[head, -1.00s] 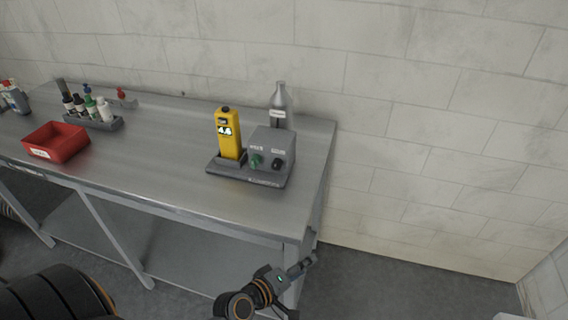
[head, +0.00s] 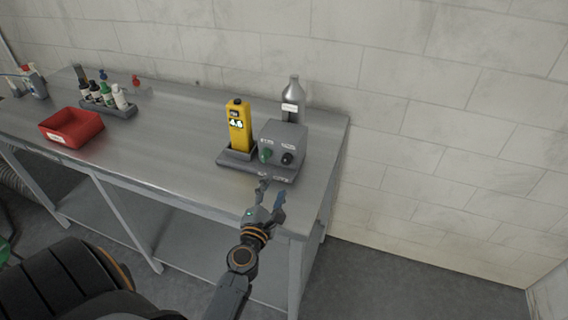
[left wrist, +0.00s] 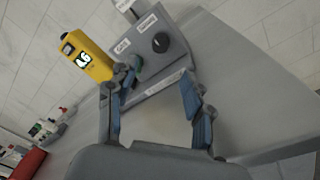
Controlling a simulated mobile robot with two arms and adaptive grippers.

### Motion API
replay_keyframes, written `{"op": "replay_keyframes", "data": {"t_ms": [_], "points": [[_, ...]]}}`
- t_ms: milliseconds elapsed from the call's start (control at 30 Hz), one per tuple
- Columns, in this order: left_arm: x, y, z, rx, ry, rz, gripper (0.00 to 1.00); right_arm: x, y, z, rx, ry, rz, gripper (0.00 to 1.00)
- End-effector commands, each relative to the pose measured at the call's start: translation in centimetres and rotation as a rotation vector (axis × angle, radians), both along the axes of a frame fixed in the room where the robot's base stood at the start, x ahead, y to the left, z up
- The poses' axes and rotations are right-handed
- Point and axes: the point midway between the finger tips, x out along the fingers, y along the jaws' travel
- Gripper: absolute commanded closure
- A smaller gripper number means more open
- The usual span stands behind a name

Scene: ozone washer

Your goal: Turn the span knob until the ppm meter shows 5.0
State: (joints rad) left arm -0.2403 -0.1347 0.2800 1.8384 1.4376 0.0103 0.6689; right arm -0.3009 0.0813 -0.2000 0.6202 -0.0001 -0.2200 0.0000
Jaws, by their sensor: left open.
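The yellow ppm meter (head: 238,127) stands in a dark cradle beside a grey control box (head: 284,140) on the bench. Its small display (left wrist: 83,60) seems to read 4.6. The box front carries a green knob (head: 265,155) on the left and a black knob (head: 287,158) on the right. The labels above them are too small to read surely. My left gripper (head: 271,190) is open and empty, just in front of the box and apart from it. In the left wrist view its fingers (left wrist: 158,82) spread below the black knob (left wrist: 160,42); one finger partly hides the green knob (left wrist: 137,68).
A grey bottle (head: 292,100) stands behind the box. A red bin (head: 72,128) and a rack of small bottles (head: 108,105) sit farther left on the bench (head: 180,150). A block wall closes the back.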

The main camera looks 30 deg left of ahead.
Motion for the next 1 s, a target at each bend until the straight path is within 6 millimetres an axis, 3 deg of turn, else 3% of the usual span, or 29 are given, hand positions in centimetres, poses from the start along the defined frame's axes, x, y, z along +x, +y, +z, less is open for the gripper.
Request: {"op": "replay_keyframes", "data": {"t_ms": [200, 433, 600, 900, 1000], "points": [[4.8, 1.5, 0.3, 0.004, -0.001, -0.002, 0.49, 0.1, 0.0, 0.8, 0.0, -0.001, 0.0, 0.32], [8.3, 2.6, 0.0, 0.004, 0.0, -0.002, 0.49, 0.1, 0.1, 0.6, 0.001, -0.002, 0.0, 0.32], [9.4, 3.0, 0.0, 0.005, 0.001, -0.002, 0.49, 0.1, 0.1, 0.6, 0.001, -0.002, 0.0, 0.32], [9.6, 3.0, 0.0, 0.005, 0.001, -0.002, 0.49, 0.1, 0.2, 0.6, 0.002, -0.002, -0.001, 0.32], [9.6, 3.0, 0.0, 0.005, 0.001, -0.002, 0.67, 0.1, 0.2, 0.6, 0.002, -0.002, -0.001, 0.32]]}}
